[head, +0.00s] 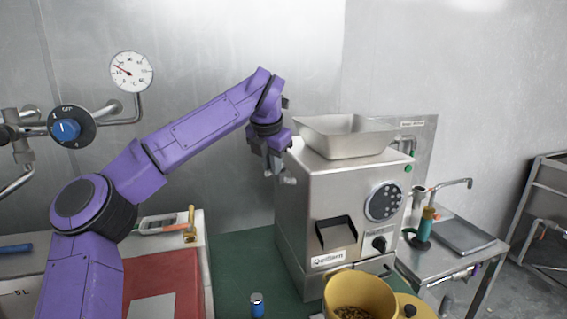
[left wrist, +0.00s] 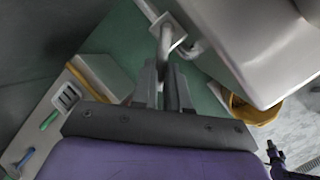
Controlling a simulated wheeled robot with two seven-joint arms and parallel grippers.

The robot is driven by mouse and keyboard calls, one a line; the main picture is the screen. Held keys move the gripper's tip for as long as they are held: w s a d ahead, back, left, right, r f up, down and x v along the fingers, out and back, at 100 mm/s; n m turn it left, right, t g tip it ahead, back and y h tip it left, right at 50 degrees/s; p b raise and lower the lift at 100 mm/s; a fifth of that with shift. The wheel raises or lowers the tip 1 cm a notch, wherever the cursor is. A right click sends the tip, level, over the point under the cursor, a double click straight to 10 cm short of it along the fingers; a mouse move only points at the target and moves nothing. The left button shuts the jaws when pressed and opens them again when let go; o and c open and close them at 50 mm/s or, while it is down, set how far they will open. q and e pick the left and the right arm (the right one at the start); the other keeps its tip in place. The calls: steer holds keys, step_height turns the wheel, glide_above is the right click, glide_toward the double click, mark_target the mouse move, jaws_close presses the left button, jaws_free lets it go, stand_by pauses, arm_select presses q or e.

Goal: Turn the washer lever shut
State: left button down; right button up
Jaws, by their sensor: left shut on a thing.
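My left gripper (head: 274,172) is at the left side of the steel grinder (head: 318,205), below its hopper. In the left wrist view its fingers (left wrist: 166,88) are shut on a grey metal lever (left wrist: 166,42), a rod that runs up from between them to a square plate beside the machine's body. In the head view the gripper mostly hides this lever; a small metal end shows just below the fingers. Nothing in view labels it as the washer lever. My right gripper is not clearly in view.
A yellow bowl (head: 374,290) of beans stands before the grinder. A small blue-capped item (head: 257,303) lies on the green mat (head: 237,262). A red board (head: 165,292) is at the left. A steel sink table (head: 465,238) with a tap stands at the right. A gauge (head: 131,72) hangs behind my arm.

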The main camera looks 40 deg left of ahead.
arm_select(q)
steer(key=shift+a+r+m+h+p, duration=0.3)
steer(key=shift+a+m+p, duration=0.25)
steer(key=shift+m, duration=0.35)
steer(key=shift+w+a+f+m+h+p, duration=0.15)
steer(key=shift+a+m+h+p, duration=0.3)
steer(key=shift+m+p, duration=0.65)
steer(key=shift+w+a+m+h+p, duration=0.15)
steer(key=shift+a+m+h+p, duration=0.25)
steer(key=shift+m+p, duration=0.65)
steer(key=shift+w+a+f+m+h+p, duration=0.15)
steer(key=shift+a+m+h+p, duration=0.3)
steer(key=shift+m+p, duration=0.6)
steer(key=shift+r, duration=0.1)
steer(key=c, duration=1.1)
jaws_free()
